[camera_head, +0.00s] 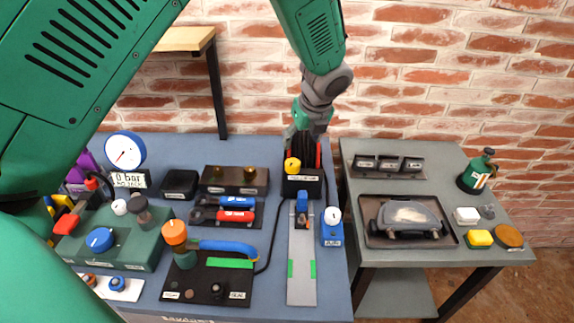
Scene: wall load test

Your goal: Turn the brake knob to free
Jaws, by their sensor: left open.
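Several knobs show, and their labels are too small to read, so I cannot tell surely which is the brake knob. A yellow knob (292,165) stands on a black block with a red and black drum (313,155) behind it. My left gripper (304,138) hangs over this drum, behind the yellow knob, open; its fingertips are partly lost against the dark drum. An orange knob (174,233) tops a black plate with a blue handle, and a blue knob (99,240) sits on a green box. My right gripper is out of view.
A gauge (125,151) stands at the back left of the blue-grey table (270,280). A grey rail plate (301,255) lies before the drum. A side table (400,257) on the right holds a tray (372,237) and small items. A brick wall is behind.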

